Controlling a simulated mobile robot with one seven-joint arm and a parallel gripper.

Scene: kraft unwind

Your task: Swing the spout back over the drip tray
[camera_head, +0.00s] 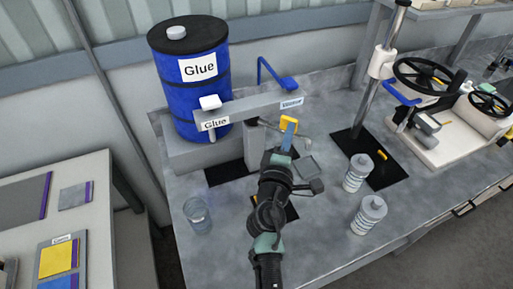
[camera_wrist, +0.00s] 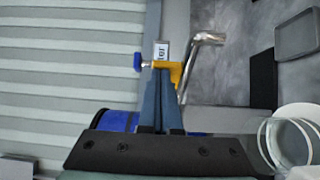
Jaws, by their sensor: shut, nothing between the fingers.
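My gripper (camera_head: 287,137) reaches over the bench toward a yellow piece (camera_head: 289,122) below the dispenser bar (camera_head: 250,108). In the wrist view my gripper (camera_wrist: 160,72) has its blue-grey fingers together and empty, their tips at the yellow piece (camera_wrist: 177,72); contact cannot be told. The bent metal spout (camera_wrist: 206,40) runs from beside the yellow piece toward the right. In the head view the spout (camera_head: 268,125) is partly hidden. A small grey square tray (camera_head: 308,165), seemingly the drip tray, lies right of my gripper; it also shows in the wrist view (camera_wrist: 297,36), apart from the spout's end.
The blue glue drum (camera_head: 192,90) stands behind the bar. Black mats lie on the bench. A white machine with handwheels (camera_head: 455,105) stands far right.

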